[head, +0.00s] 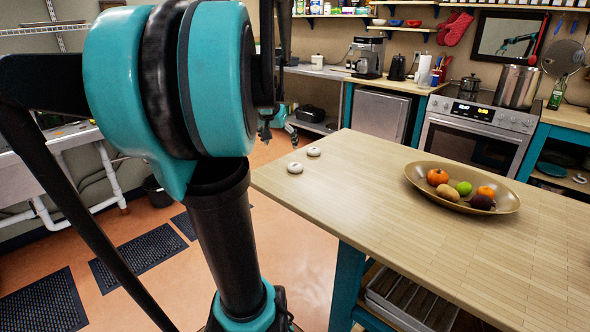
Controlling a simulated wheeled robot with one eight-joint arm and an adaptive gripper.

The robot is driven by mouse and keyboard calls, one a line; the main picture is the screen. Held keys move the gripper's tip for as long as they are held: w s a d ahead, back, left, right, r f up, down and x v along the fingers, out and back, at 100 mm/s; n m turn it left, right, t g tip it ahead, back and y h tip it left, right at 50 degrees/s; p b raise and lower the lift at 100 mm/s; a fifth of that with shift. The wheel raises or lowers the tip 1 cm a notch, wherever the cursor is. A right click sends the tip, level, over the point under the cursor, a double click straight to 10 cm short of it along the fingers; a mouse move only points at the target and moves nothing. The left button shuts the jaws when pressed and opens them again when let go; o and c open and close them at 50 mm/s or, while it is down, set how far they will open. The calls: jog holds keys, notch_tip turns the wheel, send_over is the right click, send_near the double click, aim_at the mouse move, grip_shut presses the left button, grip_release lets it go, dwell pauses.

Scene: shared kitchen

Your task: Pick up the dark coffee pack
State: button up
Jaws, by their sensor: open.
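I cannot make out a dark coffee pack in the head view. My gripper (279,131) shows small beyond my large teal and black arm joint, left of the wooden island. Its fingers point down and stand apart, with nothing seen between them. My arm hides part of the room behind it.
The wooden island (330,205) holds two small white round things (295,168) and a fruit bowl (415,178). Behind stand a coffee machine (368,57), a dark kettle (397,68) and a stove (480,115). Dark mats (140,248) lie on the floor.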

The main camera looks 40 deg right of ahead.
jog(key=d, duration=0.2)
send_near(295, 165)
jog(key=shift+m, duration=0.3)
jog(key=x, duration=0.8)
jog(key=shift+d+f, duration=0.1)
jog(key=shift+f, duration=0.25)
jog(key=shift+c, duration=0.6)
jog(key=c, duration=0.9)
